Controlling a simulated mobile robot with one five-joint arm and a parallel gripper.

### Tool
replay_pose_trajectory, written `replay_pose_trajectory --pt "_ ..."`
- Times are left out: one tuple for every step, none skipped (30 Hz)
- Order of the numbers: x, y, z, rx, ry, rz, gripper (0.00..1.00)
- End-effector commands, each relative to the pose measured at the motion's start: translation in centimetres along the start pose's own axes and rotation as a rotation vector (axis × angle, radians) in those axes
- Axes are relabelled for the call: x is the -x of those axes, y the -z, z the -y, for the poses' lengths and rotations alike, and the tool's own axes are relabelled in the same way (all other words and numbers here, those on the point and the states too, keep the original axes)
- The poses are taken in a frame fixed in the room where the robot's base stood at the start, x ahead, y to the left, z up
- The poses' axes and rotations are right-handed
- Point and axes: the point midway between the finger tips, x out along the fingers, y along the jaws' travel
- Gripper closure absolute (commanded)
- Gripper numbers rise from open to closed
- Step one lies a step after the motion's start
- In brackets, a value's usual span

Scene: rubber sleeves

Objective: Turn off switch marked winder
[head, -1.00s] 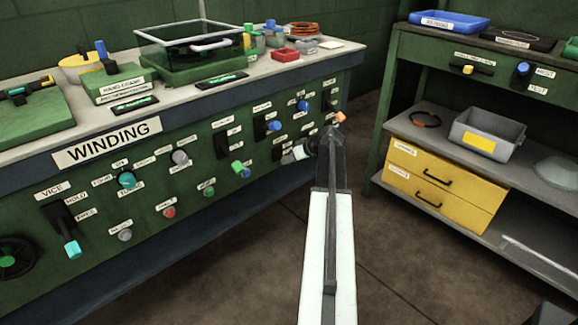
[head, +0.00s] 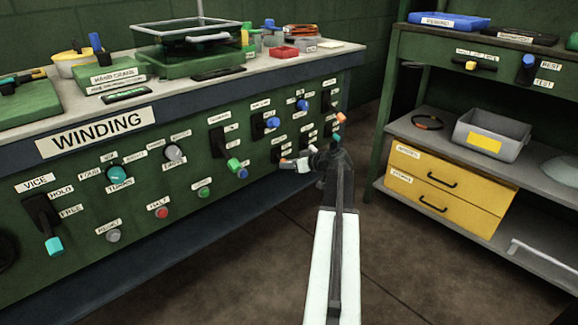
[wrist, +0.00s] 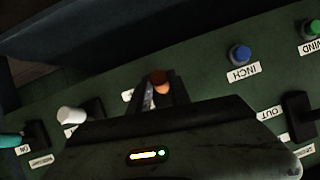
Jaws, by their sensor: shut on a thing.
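My gripper (head: 292,162) reaches the right part of the green control panel (head: 150,215). In the wrist view its fingers (wrist: 160,92) are shut around a small switch lever with an orange-brown tip (wrist: 160,77). The orange tip (head: 285,161) also shows at the fingers' left in the head view. The lever's base is hidden by the gripper. The label beside it is partly covered and unreadable, so I cannot tell whether it says winder. A white-capped lever (wrist: 72,115) and a cyan-tipped lever (wrist: 10,140) stand beside it in the wrist view.
A blue INCH button (wrist: 240,53) and a green button (wrist: 311,28) are on the panel nearby. Another orange-tipped lever (head: 339,118) is higher right. A shelf bench (head: 385,175) with yellow drawers stands at right. The floor between is clear.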

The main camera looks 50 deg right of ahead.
Motion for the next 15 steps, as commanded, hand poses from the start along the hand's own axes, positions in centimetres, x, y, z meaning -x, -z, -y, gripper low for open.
replay_pose_trajectory --pt "0.03 -0.07 -0.04 0.001 -0.001 0.002 1.00" --pt "0.03 -0.07 -0.04 0.001 -0.001 0.002 1.00" --pt "0.03 -0.07 -0.05 0.001 -0.001 0.002 0.71" --pt "0.01 -0.06 -0.03 0.001 -0.001 0.002 0.62" --pt "-0.02 -0.05 0.00 0.001 0.000 0.002 0.54" --pt "-0.03 -0.04 0.00 0.001 0.000 0.002 0.54" --pt "-0.04 -0.03 0.00 0.001 0.000 0.002 0.54" --pt "-0.04 -0.03 0.00 0.001 0.000 0.002 0.54" --pt "-0.04 -0.03 0.01 0.001 0.000 0.002 0.54" --pt "-0.04 -0.02 0.01 0.001 0.000 0.002 0.54" --pt "-0.05 -0.02 0.01 0.001 0.000 0.002 0.54" --pt "-0.05 -0.01 0.01 0.001 0.000 0.001 0.54" --pt "-0.04 -0.01 0.01 0.001 0.000 0.001 0.54" --pt "-0.01 0.00 0.01 0.001 0.000 0.001 0.54" --pt "0.10 0.02 0.02 0.001 0.000 0.001 0.54"
